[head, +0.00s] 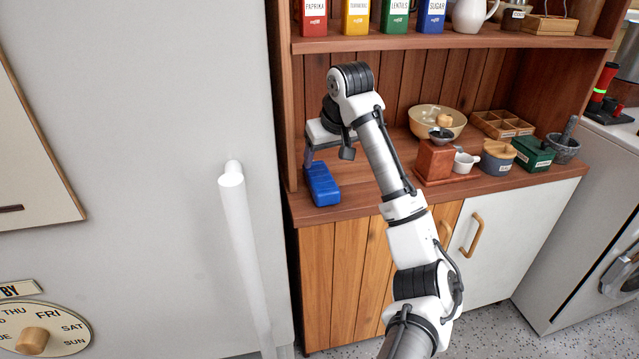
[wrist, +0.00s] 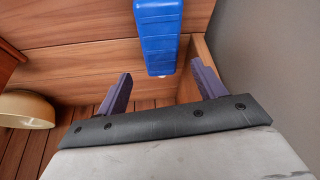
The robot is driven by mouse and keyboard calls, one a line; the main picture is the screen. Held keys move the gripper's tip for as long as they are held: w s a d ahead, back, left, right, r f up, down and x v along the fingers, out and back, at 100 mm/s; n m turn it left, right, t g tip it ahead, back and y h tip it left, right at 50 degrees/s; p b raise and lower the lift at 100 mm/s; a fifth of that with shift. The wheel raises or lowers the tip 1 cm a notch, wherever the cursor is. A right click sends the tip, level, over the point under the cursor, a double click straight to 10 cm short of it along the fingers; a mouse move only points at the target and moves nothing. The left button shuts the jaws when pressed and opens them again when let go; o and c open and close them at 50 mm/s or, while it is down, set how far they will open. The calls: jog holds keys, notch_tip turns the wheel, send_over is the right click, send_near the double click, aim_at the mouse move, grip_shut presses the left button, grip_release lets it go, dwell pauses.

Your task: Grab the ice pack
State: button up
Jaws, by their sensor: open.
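My gripper (head: 328,155) is above and just behind the ice pack in the head view. In the wrist view my gripper (wrist: 162,85) has its two purple-grey fingers spread wide, with nothing between them. The fingers look apart from the ice pack.
The wooden counter (head: 370,190) holds a cream bowl (head: 425,117), a red-brown grinder (head: 434,160), a white cup (head: 466,162) and a green box (head: 533,152) to the right. A shelf (head: 400,42) with tins is above. A white handle (head: 240,230) stands out at the left.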

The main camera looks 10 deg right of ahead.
aim_at(320, 173)
jog(key=x, duration=0.7)
jog(key=shift+w, duration=0.2)
jog(key=shift+f, duration=0.25)
dwell(0.5)
jog(key=c, duration=0.9)
jog(key=shift+c, duration=0.6)
jog(key=shift+r, duration=0.15)
